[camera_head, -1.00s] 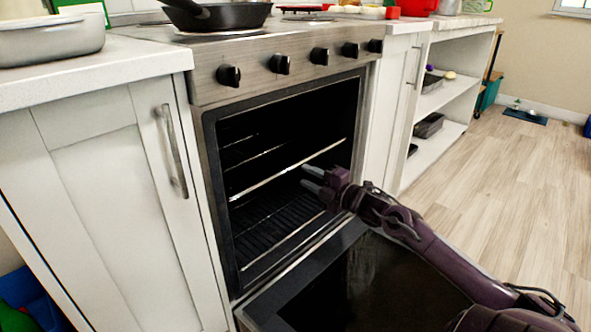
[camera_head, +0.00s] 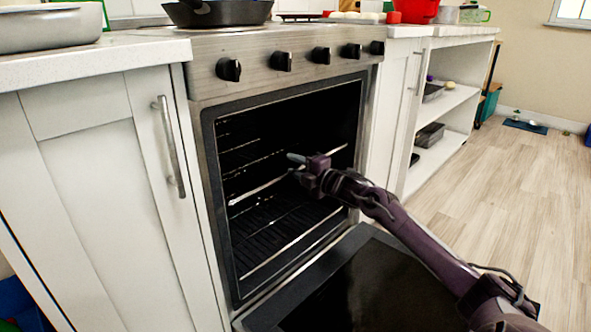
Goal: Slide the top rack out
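The oven (camera_head: 208,150) is open. The top rack's bright front bar (camera_head: 258,190) runs across the middle of the opening, and the rack sits inside the oven. A lower rack (camera_head: 270,234) with a dark grille lies below it. My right gripper (camera_head: 292,165) is at the front bar, right of its middle. Its fingers look apart, one above the other, at about the bar's height. The gripper hides part of the bar, so I cannot tell whether they touch. My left gripper is not in view.
The oven door (camera_head: 365,285) is folded down in front, below my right arm. A white cabinet (camera_head: 95,170) stands to the left. A black pan (camera_head: 218,13) sits on the stove top. Open shelves (camera_head: 440,118) and clear wooden floor (camera_head: 500,200) are to the right.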

